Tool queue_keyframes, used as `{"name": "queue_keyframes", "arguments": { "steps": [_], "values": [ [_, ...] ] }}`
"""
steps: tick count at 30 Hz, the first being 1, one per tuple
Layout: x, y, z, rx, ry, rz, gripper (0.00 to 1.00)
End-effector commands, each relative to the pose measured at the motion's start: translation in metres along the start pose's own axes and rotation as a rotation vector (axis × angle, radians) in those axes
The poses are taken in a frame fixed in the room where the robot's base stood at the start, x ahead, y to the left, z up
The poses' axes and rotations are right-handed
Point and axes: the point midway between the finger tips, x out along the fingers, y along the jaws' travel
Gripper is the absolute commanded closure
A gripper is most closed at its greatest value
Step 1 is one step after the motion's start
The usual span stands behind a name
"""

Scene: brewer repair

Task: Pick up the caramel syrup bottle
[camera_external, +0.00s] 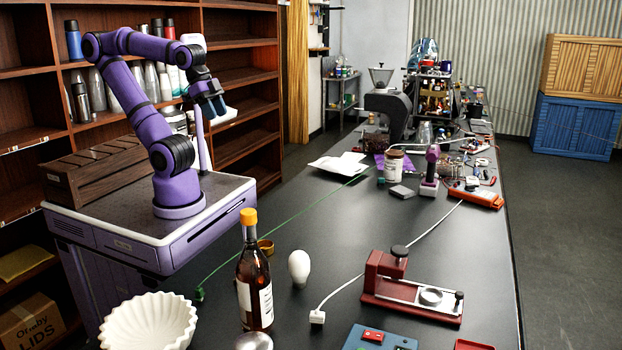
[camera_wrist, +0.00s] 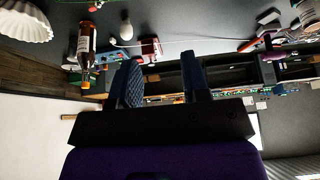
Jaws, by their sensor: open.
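The syrup bottle (camera_external: 254,280) stands upright near the front of the dark table, with an orange-yellow cap, brown contents and a pale label. Its label text is too small to read. The bottle also shows in the wrist view (camera_wrist: 86,45), upside down at the upper left, beyond my fingers. My gripper (camera_external: 213,106) is raised above my base, behind and to the left of the bottle, well apart from it. In the wrist view its two blue padded fingers (camera_wrist: 160,78) are spread with nothing between them.
A white fluted bowl (camera_external: 148,322) is left of the bottle, and a white bulb (camera_external: 299,268) is to its right. A red device (camera_external: 412,290) and a white cable plug (camera_external: 317,317) lie further right. A green cord (camera_external: 262,234) crosses the table. The table middle is mostly clear.

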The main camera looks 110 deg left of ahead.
Motion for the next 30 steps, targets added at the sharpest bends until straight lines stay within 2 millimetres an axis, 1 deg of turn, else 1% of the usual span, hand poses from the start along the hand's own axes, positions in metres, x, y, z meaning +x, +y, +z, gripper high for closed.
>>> {"name": "queue_keyframes", "arguments": {
  "steps": [6, 7, 8, 9, 17, 20, 23, 26, 30],
  "values": [
    [0.0, 0.0, 0.0, 0.0, 0.0, 0.0, 0.57],
    [0.0, 0.0, 0.0, 0.0, 0.0, 0.0, 0.53],
    [0.0, 0.0, 0.0, 0.0, 0.0, 0.0, 0.46],
    [0.0, 0.0, 0.0, 0.0, 0.0, 0.0, 0.37],
    [0.0, 0.0, 0.0, 0.0, 0.0, 0.0, 0.36],
    [-0.001, 0.002, -0.007, 0.0, -0.006, 0.004, 0.36],
    [-0.002, 0.007, -0.025, 0.001, -0.022, 0.013, 0.36],
    [-0.003, 0.017, -0.054, 0.0, -0.047, 0.027, 0.36],
    [0.0, 0.038, -0.099, -0.003, -0.088, 0.044, 0.36]
  ]
}}
